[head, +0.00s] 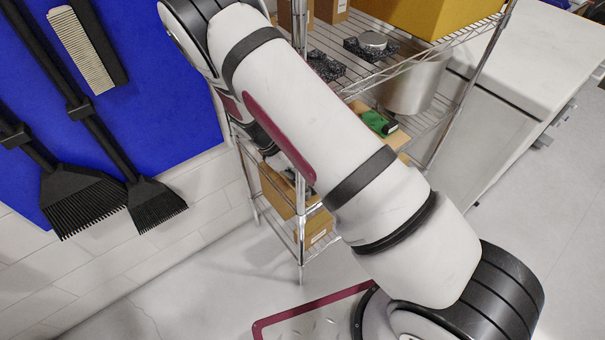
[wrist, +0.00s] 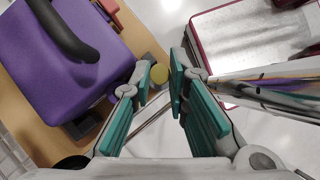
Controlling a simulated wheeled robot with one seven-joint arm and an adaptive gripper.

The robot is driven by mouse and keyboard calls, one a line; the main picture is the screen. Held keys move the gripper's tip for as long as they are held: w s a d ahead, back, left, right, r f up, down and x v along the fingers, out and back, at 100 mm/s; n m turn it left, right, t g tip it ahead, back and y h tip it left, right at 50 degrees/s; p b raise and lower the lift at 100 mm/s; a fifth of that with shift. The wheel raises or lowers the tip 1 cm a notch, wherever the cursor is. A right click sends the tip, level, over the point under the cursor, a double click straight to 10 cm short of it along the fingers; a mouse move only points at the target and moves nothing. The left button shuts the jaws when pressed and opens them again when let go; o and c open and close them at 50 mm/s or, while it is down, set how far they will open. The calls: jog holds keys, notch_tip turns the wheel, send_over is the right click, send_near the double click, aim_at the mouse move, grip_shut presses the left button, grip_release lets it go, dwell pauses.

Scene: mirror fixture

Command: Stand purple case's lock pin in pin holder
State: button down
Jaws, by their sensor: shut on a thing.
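In the wrist view, the purple case (wrist: 50,65) with a black handle (wrist: 62,32) lies on a tan wooden surface at the left. Most of the pin's length is hidden. The gripper is just right of the case, by the surface's edge. I cannot make out the pin holder for certain. A dark grey block (wrist: 88,126) sits at the case's lower right side. My gripper is outside the head view.
A wire shelf (head: 345,80) with boxes and a metal pot (head: 412,85) stands behind my arm in the head view. Brushes (head: 95,195) hang on a blue wall panel (head: 150,80). A red-rimmed tray (wrist: 240,45) is at the right in the wrist view.

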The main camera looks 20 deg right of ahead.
jog(key=shift+f+b, duration=0.55)
jog(key=shift+f, duration=0.9)
dwell(0.9)
jog(key=c, duration=1.5)
grip_release()
jog(key=shift+o, duration=0.2)
jog(key=shift+o, duration=0.9)
jog(key=shift+s, duration=0.1)
jog(key=shift+r, duration=0.1)
jog(key=shift+r+p, duration=0.75)
jog(key=shift+r, duration=2.2)
jog(key=shift+c, duration=0.3)
jog(key=shift+a, duration=0.15)
